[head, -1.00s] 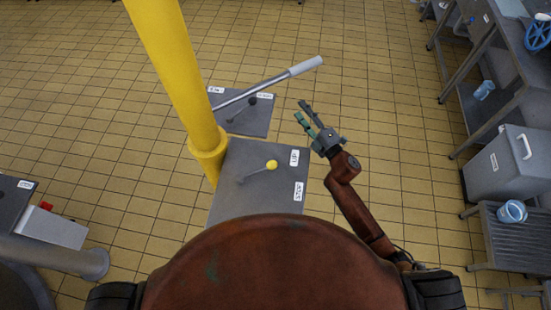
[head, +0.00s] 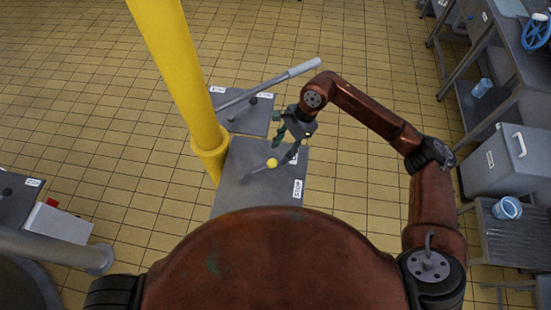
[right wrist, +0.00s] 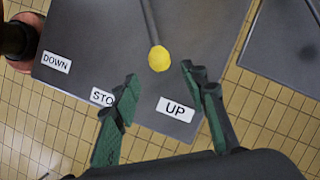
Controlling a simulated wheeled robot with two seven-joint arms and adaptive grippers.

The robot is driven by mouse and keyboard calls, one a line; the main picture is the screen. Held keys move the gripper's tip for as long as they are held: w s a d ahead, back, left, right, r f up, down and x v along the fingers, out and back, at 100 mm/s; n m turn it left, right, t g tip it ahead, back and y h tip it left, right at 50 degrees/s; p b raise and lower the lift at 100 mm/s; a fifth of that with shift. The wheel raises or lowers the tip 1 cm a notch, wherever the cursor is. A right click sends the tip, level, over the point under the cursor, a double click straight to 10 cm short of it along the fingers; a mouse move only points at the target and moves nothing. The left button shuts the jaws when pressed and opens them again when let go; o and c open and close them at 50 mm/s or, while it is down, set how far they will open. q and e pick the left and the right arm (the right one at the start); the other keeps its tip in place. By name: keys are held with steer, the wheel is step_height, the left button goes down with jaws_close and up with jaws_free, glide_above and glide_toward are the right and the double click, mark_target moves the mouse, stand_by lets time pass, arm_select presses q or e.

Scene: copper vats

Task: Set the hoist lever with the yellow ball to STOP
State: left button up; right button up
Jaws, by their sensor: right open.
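The hoist lever's yellow ball (head: 272,162) tops a thin grey rod over a grey plate (head: 235,190). In the right wrist view, the yellow ball (right wrist: 159,58) is on the side of the UP label (right wrist: 176,108), and its rod points roughly toward UP. The STOP label (head: 297,188) is partly covered by a finger in the wrist view. The DOWN label (right wrist: 56,62) lies beyond STOP. My right gripper (head: 284,148) is open just above and beside the ball. In the wrist view the ball shows between the fingertips (right wrist: 159,73); contact cannot be told. My left gripper is out of view.
A yellow post (head: 178,75) stands left of the plate. Behind is a second plate (head: 250,120) with a long light-handled lever (head: 290,74). A grey bin (head: 505,160) and metal tables stand at right. Tiled floor between is clear.

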mark_target(274, 160)
steer(key=shift+p+x, duration=0.5)
steer(key=shift+x, duration=2.5)
steer(key=shift+a, duration=0.1)
jaws_close()
